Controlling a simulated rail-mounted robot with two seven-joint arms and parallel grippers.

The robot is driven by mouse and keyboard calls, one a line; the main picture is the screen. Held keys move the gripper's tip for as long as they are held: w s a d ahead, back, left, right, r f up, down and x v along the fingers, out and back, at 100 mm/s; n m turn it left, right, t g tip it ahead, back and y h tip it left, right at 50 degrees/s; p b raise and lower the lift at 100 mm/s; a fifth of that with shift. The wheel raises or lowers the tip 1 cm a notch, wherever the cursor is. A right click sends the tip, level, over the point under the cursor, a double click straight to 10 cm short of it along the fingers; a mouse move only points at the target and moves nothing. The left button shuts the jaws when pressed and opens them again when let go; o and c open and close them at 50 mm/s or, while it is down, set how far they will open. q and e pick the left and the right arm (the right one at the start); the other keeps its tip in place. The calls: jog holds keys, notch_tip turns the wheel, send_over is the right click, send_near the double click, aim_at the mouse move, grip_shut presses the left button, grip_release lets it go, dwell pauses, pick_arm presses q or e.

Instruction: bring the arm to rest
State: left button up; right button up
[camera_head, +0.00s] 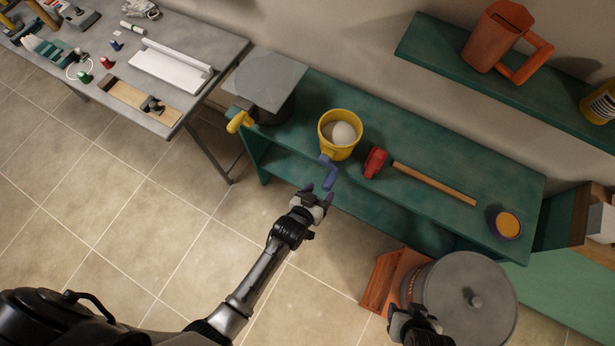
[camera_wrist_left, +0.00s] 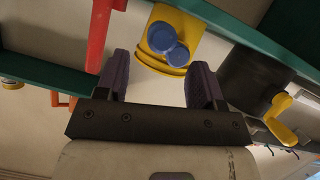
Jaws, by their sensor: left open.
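My left gripper (camera_head: 318,196) is open, with purple fingers and nothing between them, in front of the green shelf unit. It also shows in the left wrist view (camera_wrist_left: 158,82). Just beyond its fingertips is the blue part (camera_head: 329,172) on the front of a yellow pot (camera_head: 326,125); in the left wrist view the blue part (camera_wrist_left: 165,40) lies ahead between the fingers. The pot stands on the shelf top with a pale round thing in it. My right gripper (camera_head: 416,322) is dark, at the bottom beside a lidded grey drum (camera_head: 462,300); its jaws are unclear.
A grey workbench (camera_head: 200,40) stands at left. Tiled floor is clear at left.

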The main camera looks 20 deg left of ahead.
pick_arm(q)
jog(key=s+a+g, duration=0.2)
jog(key=s+g, duration=0.4)
jog(key=s, duration=0.5)
jog(key=s+a+r+m+g+y+p, duration=0.15)
jog(key=s+a+r+g, duration=0.25)
jog(key=s+a+r, duration=0.75)
notch_tip(320, 180, up, 18)
jog(key=p, duration=1.8)
jog(key=shift+r+m+y, duration=0.15)
jog(key=shift+m+y, duration=0.2)
jog(key=shift+y, duration=0.1)
